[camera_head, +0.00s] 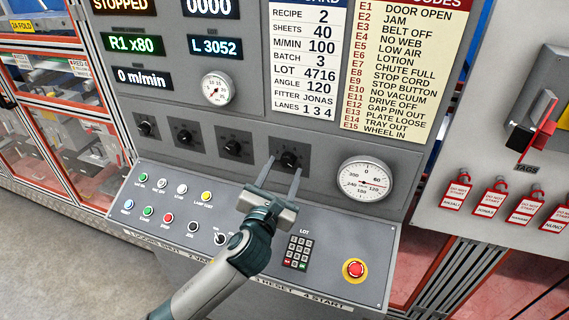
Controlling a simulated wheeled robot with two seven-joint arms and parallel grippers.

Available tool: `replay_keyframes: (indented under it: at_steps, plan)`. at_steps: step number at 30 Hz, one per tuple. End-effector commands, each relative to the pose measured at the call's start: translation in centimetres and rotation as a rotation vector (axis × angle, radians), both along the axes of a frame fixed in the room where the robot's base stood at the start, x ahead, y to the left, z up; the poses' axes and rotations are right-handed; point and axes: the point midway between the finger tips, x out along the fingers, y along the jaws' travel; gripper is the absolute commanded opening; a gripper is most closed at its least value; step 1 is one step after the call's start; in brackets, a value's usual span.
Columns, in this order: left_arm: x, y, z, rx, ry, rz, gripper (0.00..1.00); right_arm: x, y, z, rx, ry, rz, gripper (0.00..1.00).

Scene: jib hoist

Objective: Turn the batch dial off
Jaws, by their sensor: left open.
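A row of black dials on square dark plates runs across the grey panel. They are the first dial (146,128), the second dial (185,136), the third dial (233,146) and the rightmost dial (289,158). Their labels are too small to read, so I cannot tell which is the batch dial. My left gripper (284,166) is open, its two fingers pointing up at the rightmost dial. The fingertips appear on either side of that dial's lower part; I cannot tell whether they touch it. My right gripper is not in view.
Below the dials, a sloped console (340,240) carries several coloured buttons, a keypad (298,252) and a red stop button (354,269). A round gauge (365,181) sits right of the dials. Red tags (493,198) and a red-handled switch (537,137) are at the right.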

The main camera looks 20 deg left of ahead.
Motion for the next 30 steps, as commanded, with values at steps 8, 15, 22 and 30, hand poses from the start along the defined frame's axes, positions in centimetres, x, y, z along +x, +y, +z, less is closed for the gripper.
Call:
replay_keyframes:
  at_steps: [8,15,22,30]
  plan:
    - [1.7,0.0,0.0,-0.001,0.000,0.000,0.48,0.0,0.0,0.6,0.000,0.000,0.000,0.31]
    - [1.7,0.0,0.0,0.000,0.000,0.000,0.48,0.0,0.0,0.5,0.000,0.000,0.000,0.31]
    - [1.7,0.0,0.0,0.000,0.000,0.000,0.07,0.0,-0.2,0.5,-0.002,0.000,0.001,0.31]
    - [1.7,0.1,0.0,-0.013,0.001,0.000,0.07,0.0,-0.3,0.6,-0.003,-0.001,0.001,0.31]
